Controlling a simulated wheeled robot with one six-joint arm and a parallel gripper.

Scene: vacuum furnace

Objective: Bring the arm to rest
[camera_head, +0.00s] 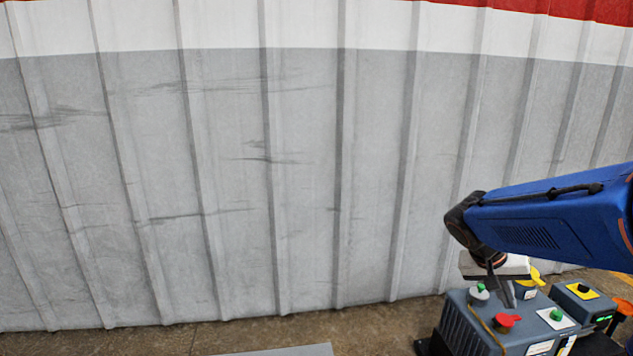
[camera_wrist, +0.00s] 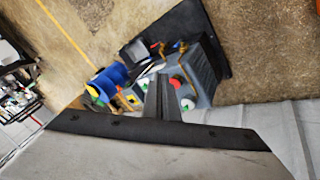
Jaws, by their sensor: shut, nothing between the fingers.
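My blue arm (camera_head: 555,213) reaches in from the right edge of the head view, bent downward at its black wrist. My gripper (camera_head: 500,290) hangs at its end, pointing down in front of or over a grey control box. In the wrist view my gripper (camera_wrist: 163,82) is shut and holds nothing. Its fingers overlap the grey box in the picture; I cannot tell whether they touch it. Part of the gripper is hidden behind the wrist in the head view.
The grey box (camera_head: 463,325) carries red, green and yellow knobs, and stands on a black base (camera_wrist: 184,22). A smaller box (camera_head: 583,299) stands beside it. A ribbed grey wall (camera_head: 300,180) rises behind. Brown floor (camera_wrist: 262,60) beside the base is clear.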

